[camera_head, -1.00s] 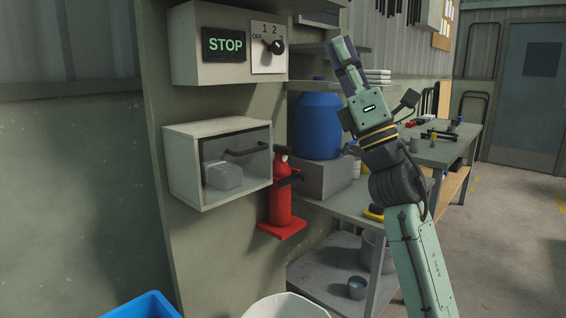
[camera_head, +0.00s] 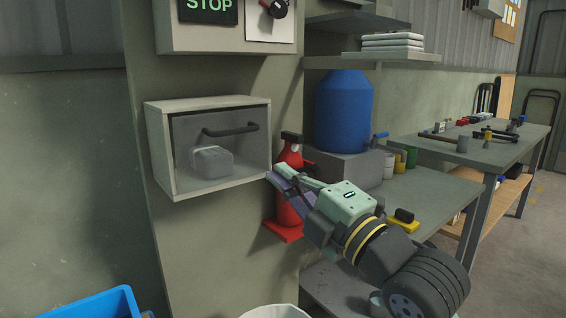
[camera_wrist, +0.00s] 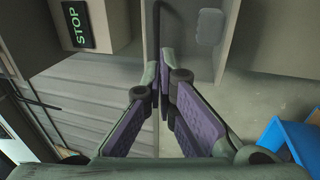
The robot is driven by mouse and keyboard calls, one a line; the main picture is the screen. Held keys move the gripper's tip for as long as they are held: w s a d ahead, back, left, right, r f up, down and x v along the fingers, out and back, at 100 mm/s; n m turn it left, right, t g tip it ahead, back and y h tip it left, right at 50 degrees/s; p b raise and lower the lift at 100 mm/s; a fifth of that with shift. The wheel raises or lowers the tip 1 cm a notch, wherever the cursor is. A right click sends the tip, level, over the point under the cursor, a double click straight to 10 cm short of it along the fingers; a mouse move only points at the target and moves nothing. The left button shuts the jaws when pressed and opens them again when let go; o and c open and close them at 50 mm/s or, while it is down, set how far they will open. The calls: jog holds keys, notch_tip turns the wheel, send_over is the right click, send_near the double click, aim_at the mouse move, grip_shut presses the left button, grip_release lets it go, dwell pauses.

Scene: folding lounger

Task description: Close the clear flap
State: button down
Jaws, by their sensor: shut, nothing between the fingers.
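The clear flap (camera_head: 245,150) is a see-through, smoky panel with a dark bar handle (camera_head: 230,129). It covers the front of the pale wall box (camera_head: 158,150) in the head view and looks near flush; I cannot tell whether it is fully shut. A grey block (camera_head: 208,163) shows through it inside the box. My gripper (camera_head: 271,177) is at the box's lower right front corner, fingers together and empty. I cannot tell whether it touches the box. In the wrist view my gripper (camera_wrist: 162,72) has its purple fingers pointing toward the box, with the block (camera_wrist: 210,27) beyond.
A red extinguisher (camera_head: 286,213) stands on a bracket just behind my gripper. A STOP box (camera_head: 225,38) is above. A blue drum (camera_head: 343,112) and a workbench (camera_head: 440,195) are to the right. A blue bin (camera_head: 95,308) is below. The floor at far right is clear.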

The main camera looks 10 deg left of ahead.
aim_at(238, 132)
jog(key=p+x, duration=0.4)
jog(key=x, duration=0.8)
jog(key=shift+w+r, duration=0.1)
jog(key=shift+r, duration=0.05)
jog(key=shift+w+a+r+p, duration=0.3)
jog(key=shift+a+r+p, duration=0.1)
jog(key=shift+p, duration=0.15)
jog(key=shift+w+a+f, duration=0.1)
jog(key=shift+f, duration=0.15)
